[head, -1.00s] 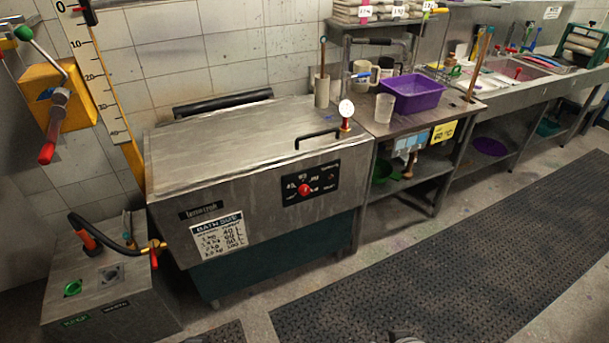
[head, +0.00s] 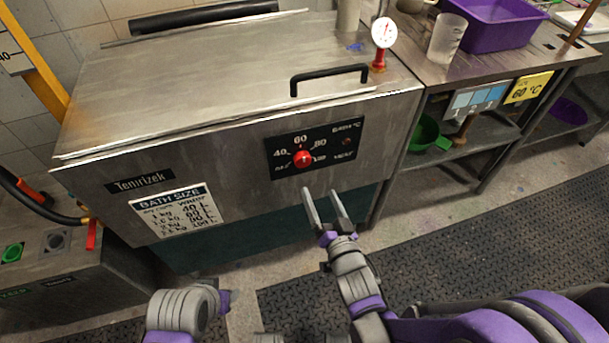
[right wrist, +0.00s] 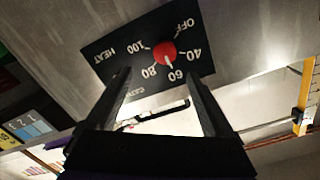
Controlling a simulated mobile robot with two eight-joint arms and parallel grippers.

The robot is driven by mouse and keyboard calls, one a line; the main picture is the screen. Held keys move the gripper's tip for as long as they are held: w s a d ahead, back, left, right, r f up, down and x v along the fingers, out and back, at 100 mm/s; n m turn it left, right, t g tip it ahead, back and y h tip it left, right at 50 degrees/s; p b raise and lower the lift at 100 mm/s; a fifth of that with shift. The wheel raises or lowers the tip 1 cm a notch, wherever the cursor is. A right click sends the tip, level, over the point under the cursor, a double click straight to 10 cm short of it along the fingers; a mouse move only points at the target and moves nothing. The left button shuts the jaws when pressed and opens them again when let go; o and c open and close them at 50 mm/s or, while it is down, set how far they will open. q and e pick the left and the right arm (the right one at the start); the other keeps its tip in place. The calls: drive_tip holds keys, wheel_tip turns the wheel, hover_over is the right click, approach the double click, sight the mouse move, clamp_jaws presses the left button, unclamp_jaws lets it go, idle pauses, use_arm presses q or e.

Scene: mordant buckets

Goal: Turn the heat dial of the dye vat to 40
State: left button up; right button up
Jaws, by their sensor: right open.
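The dye vat (head: 235,110) is a steel box with a flat lid and a dark green lower part. Its black heat panel (head: 341,134) is on the front, marked OFF, 40, 60, 80 and 100. In the right wrist view the dial (right wrist: 164,53) shows beyond and between the open fingers (right wrist: 158,78). Part of my left arm shows at the bottom, without fingers.
A black lid handle (head: 330,75) and a white gauge (head: 384,33) are above the panel. A bath size sign (head: 176,211) is on the vat's front. A bench with a purple tub (head: 495,20) is at right, and a grey box (head: 50,265) at left.

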sight(303, 163)
drive_tip(key=shift+t+y, duration=0.3)
drive_tip(key=x, duration=1.1)
drive_tip(key=shift+a+f, duration=0.2)
drive_tip(key=shift+a, duration=0.15)
drive_tip(key=shift+c, duration=0.2)
drive_tip(key=c, duration=1.3)
drive_tip(key=shift+c, duration=0.2)
